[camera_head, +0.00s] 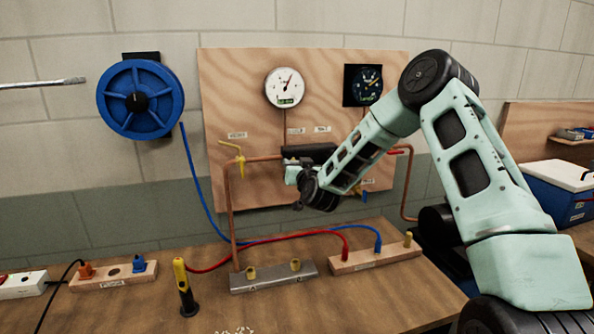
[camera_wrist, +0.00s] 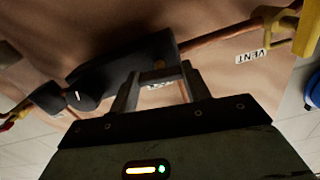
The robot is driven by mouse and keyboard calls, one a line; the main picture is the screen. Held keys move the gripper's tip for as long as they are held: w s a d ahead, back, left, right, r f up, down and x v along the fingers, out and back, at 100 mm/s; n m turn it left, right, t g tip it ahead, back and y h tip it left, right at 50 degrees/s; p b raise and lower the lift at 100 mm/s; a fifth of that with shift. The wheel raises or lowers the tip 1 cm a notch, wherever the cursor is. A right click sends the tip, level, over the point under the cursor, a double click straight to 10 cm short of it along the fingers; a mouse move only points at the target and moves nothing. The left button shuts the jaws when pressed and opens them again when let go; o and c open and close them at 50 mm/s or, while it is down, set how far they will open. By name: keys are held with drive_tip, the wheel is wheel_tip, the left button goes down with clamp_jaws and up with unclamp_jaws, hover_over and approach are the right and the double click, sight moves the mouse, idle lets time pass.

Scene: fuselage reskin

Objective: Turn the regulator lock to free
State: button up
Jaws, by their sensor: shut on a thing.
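The regulator (camera_head: 308,151) is a black body on the copper pipe in front of the plywood panel. In the wrist view the dark regulator body (camera_wrist: 125,70) lies across the pipe, with a round black knob (camera_wrist: 82,103) bearing a white mark at its left end. My gripper (camera_head: 303,178) is at the regulator, just below its black body. In the wrist view my gripper (camera_wrist: 160,76) has its two fingers on either side of a small greyish bar, the apparent regulator lock (camera_wrist: 161,73). The exact contact and the lock's lettering are hard to make out.
A yellow valve handle (camera_head: 239,160) sits on the pipe to the left, by the VENT label (camera_wrist: 253,57). A white gauge (camera_head: 285,88) and a dark gauge (camera_head: 363,85) hang above. Red and blue hoses and a yellow-black tool (camera_head: 184,285) are on the workbench.

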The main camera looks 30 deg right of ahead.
drive_tip(key=shift+f+m+b, duration=0.1)
drive_tip(key=shift+m+b, duration=8)
drive_tip(key=shift+b, duration=0.7)
drive_tip(key=o, duration=1)
drive_tip(key=shift+s, duration=0.15)
drive_tip(key=b+v, duration=0.2)
drive_tip(key=v, duration=1.5)
drive_tip(key=shift+s, duration=0.1)
